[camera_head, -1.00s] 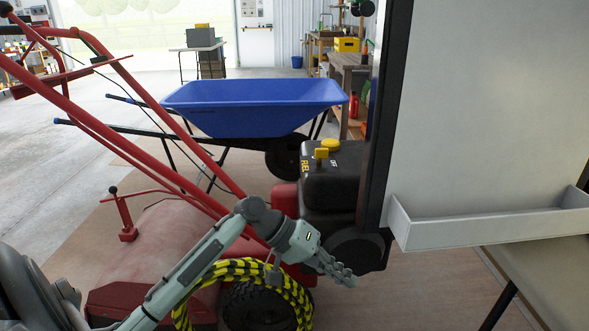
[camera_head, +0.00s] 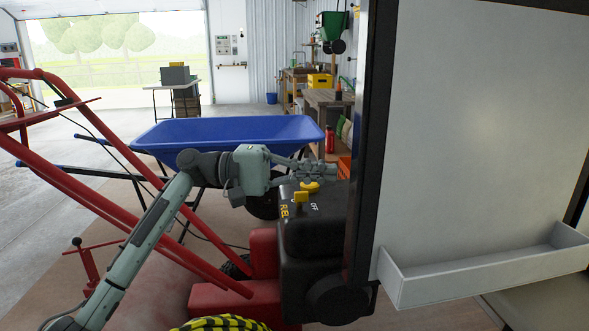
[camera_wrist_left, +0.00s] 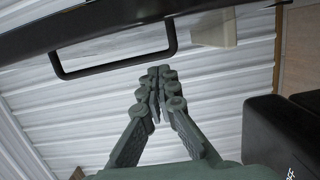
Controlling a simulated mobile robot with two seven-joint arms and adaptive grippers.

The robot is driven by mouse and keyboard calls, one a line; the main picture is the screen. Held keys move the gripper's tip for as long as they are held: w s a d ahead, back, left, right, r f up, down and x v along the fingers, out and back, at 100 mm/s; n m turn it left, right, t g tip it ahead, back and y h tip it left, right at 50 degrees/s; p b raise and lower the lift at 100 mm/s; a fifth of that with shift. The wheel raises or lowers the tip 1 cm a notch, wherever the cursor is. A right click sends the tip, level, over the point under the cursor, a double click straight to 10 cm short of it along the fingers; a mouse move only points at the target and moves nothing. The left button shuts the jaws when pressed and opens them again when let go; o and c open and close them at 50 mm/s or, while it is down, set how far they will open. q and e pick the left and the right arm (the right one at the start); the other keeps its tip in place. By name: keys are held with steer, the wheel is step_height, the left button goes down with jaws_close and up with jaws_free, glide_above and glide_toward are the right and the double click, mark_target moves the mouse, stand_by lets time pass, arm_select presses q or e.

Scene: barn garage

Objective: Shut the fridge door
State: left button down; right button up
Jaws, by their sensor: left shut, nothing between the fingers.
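The fridge door (camera_head: 480,130) stands open at the right of the head view. Its pale inner face, with a white door shelf (camera_head: 490,273), is toward me, and its dark edge (camera_head: 371,140) runs down its left side. My left gripper (camera_head: 335,168) is raised, pointing right, just left of that edge in the picture; I cannot tell if it touches. In the left wrist view, the left gripper (camera_wrist_left: 158,74) is shut and empty. A dark bar handle (camera_wrist_left: 115,65) on a black panel, apparently the door's, is just beyond the fingertips. My right gripper is out of view.
A red tiller with a black engine (camera_head: 310,220) stands directly below the gripper, close to the door. A blue wheelbarrow (camera_head: 225,131) is behind it. A workbench (camera_head: 330,100) stands further back. Open floor (camera_head: 60,140) lies at left.

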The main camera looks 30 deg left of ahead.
arm_select(q)
steer(key=shift+s+d, duration=0.4)
steer(key=shift+d, duration=0.3)
steer(key=shift+s+d, duration=0.45)
steer(key=shift+d, duration=0.2)
steer(key=shift+s+d, duration=0.4)
steer(key=shift+d, duration=0.3)
